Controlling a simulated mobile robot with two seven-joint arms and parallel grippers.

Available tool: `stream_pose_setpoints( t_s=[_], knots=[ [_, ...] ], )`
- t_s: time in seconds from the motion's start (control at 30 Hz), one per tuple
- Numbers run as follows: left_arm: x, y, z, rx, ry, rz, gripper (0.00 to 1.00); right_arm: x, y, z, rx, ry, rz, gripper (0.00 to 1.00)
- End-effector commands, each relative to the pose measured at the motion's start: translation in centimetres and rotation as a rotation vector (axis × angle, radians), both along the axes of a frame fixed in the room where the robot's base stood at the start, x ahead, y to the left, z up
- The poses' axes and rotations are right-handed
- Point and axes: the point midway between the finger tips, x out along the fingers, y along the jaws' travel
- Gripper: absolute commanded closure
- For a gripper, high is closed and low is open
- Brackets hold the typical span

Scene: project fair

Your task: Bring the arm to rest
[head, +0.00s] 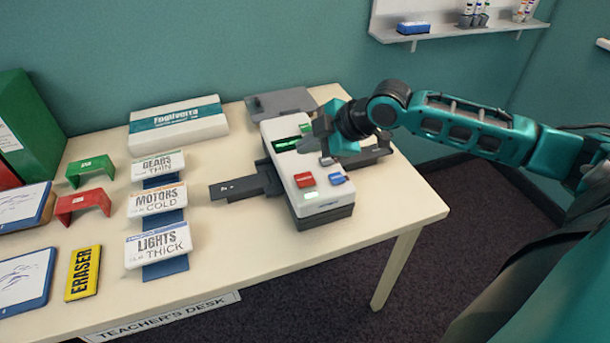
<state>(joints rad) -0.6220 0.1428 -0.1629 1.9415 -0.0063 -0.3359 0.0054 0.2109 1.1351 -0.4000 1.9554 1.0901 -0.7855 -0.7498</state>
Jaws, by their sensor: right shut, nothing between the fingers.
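My right arm comes in from the right side of the head view. Its gripper (328,135) is over the upper part of a white device (317,195) on the desk. The gripper is shut and empty, and whether it touches the device cannot be told. The device has a red button (304,180), a blue button (338,178) and a lit green display (286,145). A dark card-like piece (237,188) sticks out of its left side. My left gripper is not in view.
The desk (374,222) also holds label stands (158,200), red (84,204) and green (90,170) brackets, an eraser (83,273), a white box (179,124) and a grey flat piece (281,104). A wall shelf (455,29) is at the back right. The desk's front right is clear.

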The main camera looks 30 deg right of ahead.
Motion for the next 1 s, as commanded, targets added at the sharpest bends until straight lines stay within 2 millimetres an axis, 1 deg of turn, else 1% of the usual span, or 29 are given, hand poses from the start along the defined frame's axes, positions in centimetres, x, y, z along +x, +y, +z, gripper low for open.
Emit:
stream_pose_setpoints(
  t_s=[0.4,0.47,0.53,0.57,0.67,0.7,0.77,0.8,0.87,0.9,1.0],
  knots=[
    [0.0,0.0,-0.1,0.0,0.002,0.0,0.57,0.0,0.0,0.0,0.001,0.0,0.001,1.0],
    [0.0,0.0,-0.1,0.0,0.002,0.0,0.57,-0.2,0.4,-0.3,0.004,0.007,0.001,1.0],
    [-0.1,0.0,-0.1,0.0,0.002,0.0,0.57,-0.9,1.4,-1.2,0.015,0.026,0.004,1.0],
    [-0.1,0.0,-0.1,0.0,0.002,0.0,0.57,-1.4,2.1,-1.9,0.022,0.043,0.002,1.0],
    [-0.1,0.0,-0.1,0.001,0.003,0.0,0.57,-3.9,5.2,-4.5,0.054,0.111,-0.015,1.0],
    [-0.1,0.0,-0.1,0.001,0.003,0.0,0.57,-5.1,6.5,-5.5,0.07,0.143,-0.033,1.0],
    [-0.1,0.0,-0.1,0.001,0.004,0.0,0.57,-7.1,8.4,-7.0,0.095,0.191,-0.074,1.0],
    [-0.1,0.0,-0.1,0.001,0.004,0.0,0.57,-8.5,9.4,-7.7,0.109,0.224,-0.112,1.0],
    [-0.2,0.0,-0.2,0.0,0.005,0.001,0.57,-10.4,10.6,-8.6,0.131,0.268,-0.181,1.0],
    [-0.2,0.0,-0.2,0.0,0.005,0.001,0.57,-11.7,11.2,-9.1,0.147,0.298,-0.235,1.0],
    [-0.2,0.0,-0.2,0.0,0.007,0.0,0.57,-14.6,11.9,-9.9,0.178,0.364,-0.387,1.0]
  ],
)
